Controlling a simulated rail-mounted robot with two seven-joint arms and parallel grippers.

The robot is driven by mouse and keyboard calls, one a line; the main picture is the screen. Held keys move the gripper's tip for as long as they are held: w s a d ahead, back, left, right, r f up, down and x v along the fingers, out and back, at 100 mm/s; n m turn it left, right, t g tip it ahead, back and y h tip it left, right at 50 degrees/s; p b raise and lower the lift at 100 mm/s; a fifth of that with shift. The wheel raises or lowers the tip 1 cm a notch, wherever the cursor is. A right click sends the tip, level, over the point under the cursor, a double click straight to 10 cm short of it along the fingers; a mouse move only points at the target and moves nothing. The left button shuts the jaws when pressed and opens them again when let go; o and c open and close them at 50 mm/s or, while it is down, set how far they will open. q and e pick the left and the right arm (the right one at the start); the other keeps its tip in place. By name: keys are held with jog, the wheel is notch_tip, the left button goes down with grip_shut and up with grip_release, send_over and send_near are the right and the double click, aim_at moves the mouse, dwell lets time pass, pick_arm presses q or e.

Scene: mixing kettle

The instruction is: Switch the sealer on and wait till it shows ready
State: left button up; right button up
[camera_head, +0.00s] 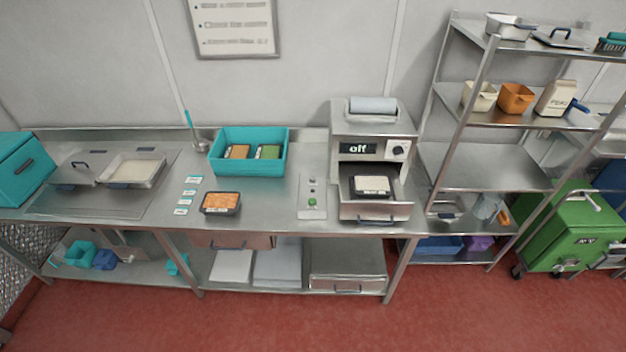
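The sealer (372,130) is a steel machine on the right end of the counter. Its dark display (358,148) reads "off". A round knob (397,150) sits on a white plate right of the display. A film roll (372,105) lies on top. Its drawer (376,211) is pulled out at the front and holds a tray (371,185) with pale contents. Neither of my grippers is in view.
A teal crate (222,164) with two packed trays stands mid-counter. A tray of orange food (221,203) and several labels (188,195) lie in front. A steel pan (134,171) is at left. A shelf rack (484,120) and a green bin (567,235) stand at right.

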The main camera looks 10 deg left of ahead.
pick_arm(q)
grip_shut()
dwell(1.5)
